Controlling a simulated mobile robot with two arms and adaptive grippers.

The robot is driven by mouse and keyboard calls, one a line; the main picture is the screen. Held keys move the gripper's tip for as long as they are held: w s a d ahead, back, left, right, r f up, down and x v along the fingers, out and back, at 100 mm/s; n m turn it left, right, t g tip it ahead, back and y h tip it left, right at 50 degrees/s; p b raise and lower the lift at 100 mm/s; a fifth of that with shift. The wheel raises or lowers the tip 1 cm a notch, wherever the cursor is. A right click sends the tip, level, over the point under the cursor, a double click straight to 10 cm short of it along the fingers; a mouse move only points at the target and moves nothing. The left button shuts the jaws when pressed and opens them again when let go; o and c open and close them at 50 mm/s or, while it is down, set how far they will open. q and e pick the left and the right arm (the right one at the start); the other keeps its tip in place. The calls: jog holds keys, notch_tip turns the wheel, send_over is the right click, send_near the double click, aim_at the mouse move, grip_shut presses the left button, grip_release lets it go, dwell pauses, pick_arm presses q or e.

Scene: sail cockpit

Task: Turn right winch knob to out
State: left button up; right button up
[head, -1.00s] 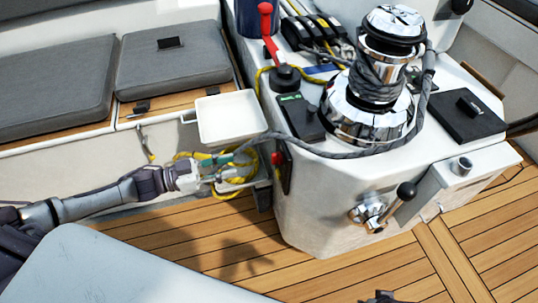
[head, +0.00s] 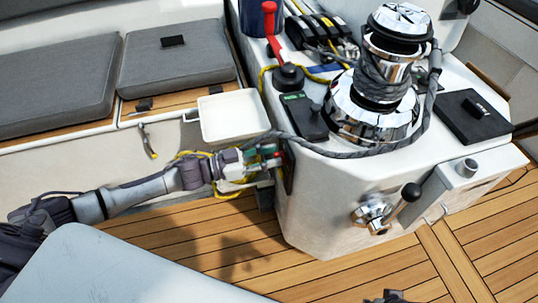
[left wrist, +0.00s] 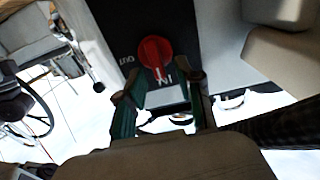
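A round red knob (left wrist: 155,52) sits on a black panel (left wrist: 108,22) in the left wrist view. The panel bears the words IN, just below the knob, and OUT, to its left. A pale mark on the knob appears to point toward IN. In the head view my left gripper (head: 262,161) is at the side of the white winch console (head: 325,205), where the knob is mostly hidden.
A chrome winch (head: 375,100) with grey rope stands on the console. A white tray (head: 233,115) and yellow line are close by. A crank handle (head: 408,193) sticks out at the front. The wooden deck (head: 215,245) is open.

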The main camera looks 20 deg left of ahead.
pick_arm(q)
grip_shut()
